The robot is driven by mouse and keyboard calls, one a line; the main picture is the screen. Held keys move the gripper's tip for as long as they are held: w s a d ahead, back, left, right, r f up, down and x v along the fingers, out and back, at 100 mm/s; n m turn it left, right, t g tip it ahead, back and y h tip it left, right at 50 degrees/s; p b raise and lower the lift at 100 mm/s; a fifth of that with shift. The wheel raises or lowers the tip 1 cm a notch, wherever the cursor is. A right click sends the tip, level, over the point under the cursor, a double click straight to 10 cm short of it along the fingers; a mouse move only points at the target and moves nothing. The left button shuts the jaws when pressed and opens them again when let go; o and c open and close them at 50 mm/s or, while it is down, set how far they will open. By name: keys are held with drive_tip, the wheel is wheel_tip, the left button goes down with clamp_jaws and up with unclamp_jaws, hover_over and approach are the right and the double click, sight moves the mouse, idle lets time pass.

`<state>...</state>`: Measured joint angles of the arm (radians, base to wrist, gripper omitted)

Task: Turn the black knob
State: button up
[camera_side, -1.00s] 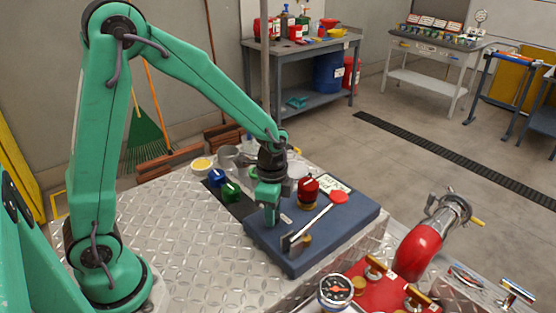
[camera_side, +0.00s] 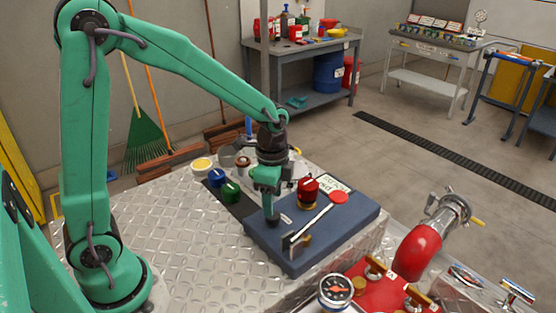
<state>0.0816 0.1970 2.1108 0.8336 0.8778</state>
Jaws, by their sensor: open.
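The black knob (camera_side: 272,221) appears as a small dark shape at the left part of the blue-grey panel (camera_side: 325,240), just under my gripper. My gripper (camera_side: 268,207) is green with a dark wrist, points down and is open. Its fingertips are just above the knob; I cannot tell whether they touch it. The knob's top is partly hidden by the fingers, and its turn angle cannot be read.
A red knob (camera_side: 308,188) and a lever with a red end (camera_side: 339,197) are close on the right. A blue knob (camera_side: 216,178) and green knob (camera_side: 230,191) stand to the left. A red pipe elbow (camera_side: 416,253) is at the right. Bare tread plate (camera_side: 190,240) lies in front.

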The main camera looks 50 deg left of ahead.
sight(273, 219)
drive_tip(key=shift+r, duration=1.65)
drive_tip(key=shift+f, duration=0.1)
drive_tip(key=shift+f, duration=3.85)
drive_tip(key=c, duration=1)
